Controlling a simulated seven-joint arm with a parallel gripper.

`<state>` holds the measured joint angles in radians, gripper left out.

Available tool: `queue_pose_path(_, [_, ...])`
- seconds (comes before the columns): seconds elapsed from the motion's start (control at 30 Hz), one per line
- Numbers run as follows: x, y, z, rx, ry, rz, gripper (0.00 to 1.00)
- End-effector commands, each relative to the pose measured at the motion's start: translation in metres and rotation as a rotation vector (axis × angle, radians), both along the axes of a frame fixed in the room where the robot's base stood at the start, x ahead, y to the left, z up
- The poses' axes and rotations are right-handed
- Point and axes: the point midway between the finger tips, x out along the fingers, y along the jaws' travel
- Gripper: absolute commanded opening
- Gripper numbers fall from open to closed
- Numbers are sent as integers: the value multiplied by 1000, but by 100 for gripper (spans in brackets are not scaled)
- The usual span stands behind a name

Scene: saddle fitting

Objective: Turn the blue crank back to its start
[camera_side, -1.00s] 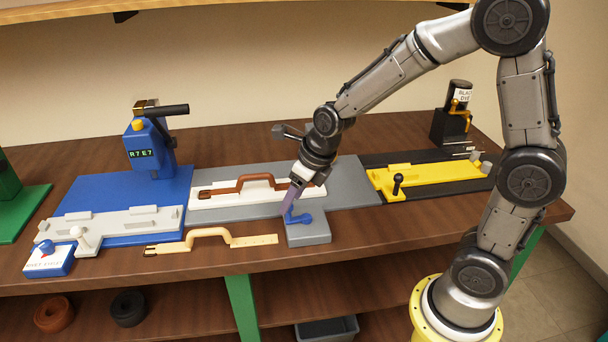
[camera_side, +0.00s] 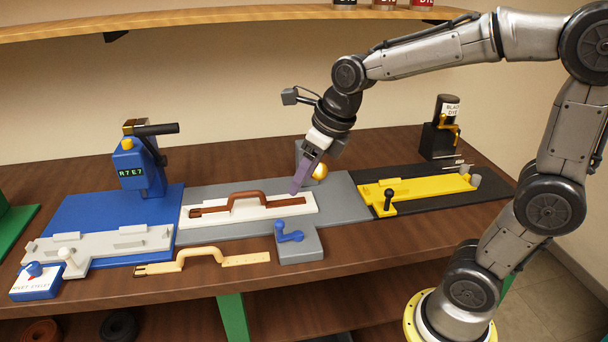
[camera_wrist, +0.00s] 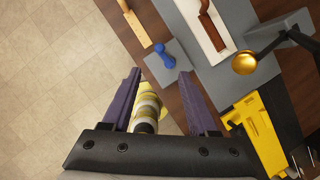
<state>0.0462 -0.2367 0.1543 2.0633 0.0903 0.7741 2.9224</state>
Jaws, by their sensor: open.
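The blue crank (camera_side: 289,234) sits on a small grey block (camera_side: 300,250) at the front edge of the grey plate. In the wrist view the crank (camera_wrist: 164,54) lies beyond my gripper's fingers and apart from them. My gripper (camera_side: 297,190) has purple fingers and hangs above the grey plate, behind and above the crank. In the wrist view my gripper (camera_wrist: 160,88) has its two fingers spread wide with nothing held between them.
A white fixture (camera_side: 305,217) with a brown handle (camera_side: 262,203) lies behind the crank. A yellow fixture (camera_side: 425,190) with a black knob is to the right. A cream handle strip (camera_side: 240,260) lies front left. A gold ball (camera_side: 320,171) stands behind my gripper.

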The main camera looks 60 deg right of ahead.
Motion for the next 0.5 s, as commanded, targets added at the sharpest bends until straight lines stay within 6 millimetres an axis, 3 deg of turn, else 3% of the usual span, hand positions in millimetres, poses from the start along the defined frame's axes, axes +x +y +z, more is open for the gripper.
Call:
queue_pose_path(0.17, [0, 0, 0, -12, 1, 31, 59])
queue_pose_path(0.27, [-3, 0, -2, -52, 11, 134, 59])
queue_pose_path(0.5, [-7, -1, 8, -234, 52, 635, 59])
